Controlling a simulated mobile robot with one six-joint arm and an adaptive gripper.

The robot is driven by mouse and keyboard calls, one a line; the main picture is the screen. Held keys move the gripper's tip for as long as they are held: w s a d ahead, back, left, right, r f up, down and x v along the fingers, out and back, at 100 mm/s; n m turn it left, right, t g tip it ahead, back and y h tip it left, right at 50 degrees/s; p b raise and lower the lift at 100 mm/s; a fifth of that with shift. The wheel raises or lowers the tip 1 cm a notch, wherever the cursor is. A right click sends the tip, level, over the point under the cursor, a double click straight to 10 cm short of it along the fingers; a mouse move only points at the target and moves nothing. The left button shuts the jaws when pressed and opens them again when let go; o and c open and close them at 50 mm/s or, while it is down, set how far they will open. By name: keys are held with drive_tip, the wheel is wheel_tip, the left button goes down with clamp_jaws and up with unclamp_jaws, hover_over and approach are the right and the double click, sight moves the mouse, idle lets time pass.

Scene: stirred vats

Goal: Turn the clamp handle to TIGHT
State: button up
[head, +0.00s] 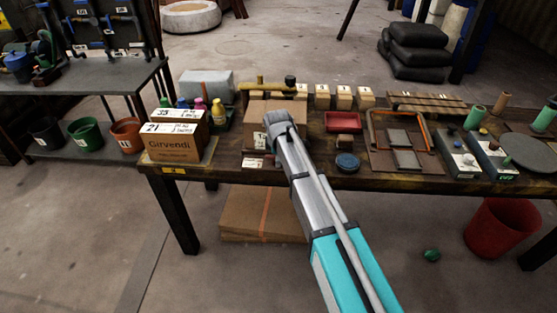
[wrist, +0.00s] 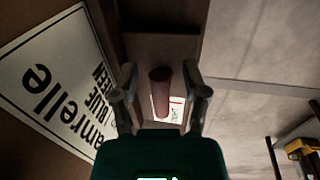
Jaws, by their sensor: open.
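A dull red, rod-like handle (wrist: 160,92) shows in the wrist view, between the two fingers of my gripper (wrist: 158,76). It looks like the clamp handle. The fingers stand apart on either side of it, with a gap visible on both sides. A small white label (wrist: 176,107) with a dark mark lies behind the handle; no word TIGHT can be read. In the head view my gripper (head: 277,124) is over the table's front part, in front of a brown box-like block (head: 258,106). The handle is hidden there by my arm.
The wooden table (head: 230,176) carries a Girvendi carton (head: 172,148) at left, small bottles (head: 218,111), a red tray (head: 343,122) and a blue round lid (head: 347,161) right of my arm. A large printed sign (wrist: 62,85) lies left in the wrist view.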

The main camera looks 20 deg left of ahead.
drive_tip(key=shift+c, duration=0.3)
clamp_jaws()
